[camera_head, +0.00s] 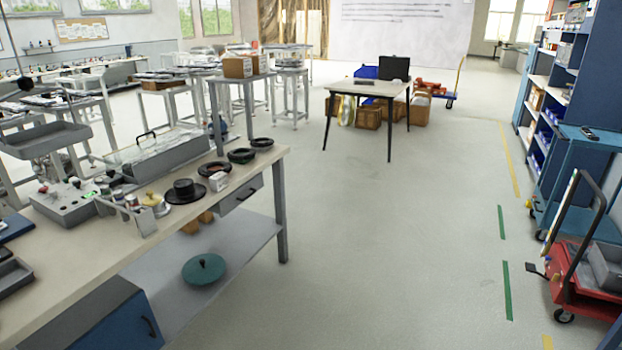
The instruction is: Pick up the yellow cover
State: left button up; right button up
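A small yellow round piece with a knob on top (156,204) sits on the workbench (110,258) at the left; it is the only yellow piece I see on that bench and looks like the yellow cover. It is between a grey metal holder (141,219) on its left and a black round part on a dark disc (185,191) on its right. The holder partly overlaps its lower left side. Neither of my grippers is in view.
Several black rings, including one near the bench corner (262,142), lie along the bench's far edge. A grey control box (66,202) stands left. A teal disc (204,269) lies on the lower shelf. The floor right of the bench is clear; a red cart (590,285) stands right.

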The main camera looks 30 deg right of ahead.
aim_at(152, 200)
jog(key=l+z, duration=0.25)
jog(key=i+j+u, duration=0.15)
jog(key=i+j, duration=0.15)
jog(key=i, duration=0.35)
jog(key=i+j+u, duration=0.15)
jog(key=i, duration=0.45)
jog(key=i+j+u, duration=0.2)
jog(key=i, duration=0.45)
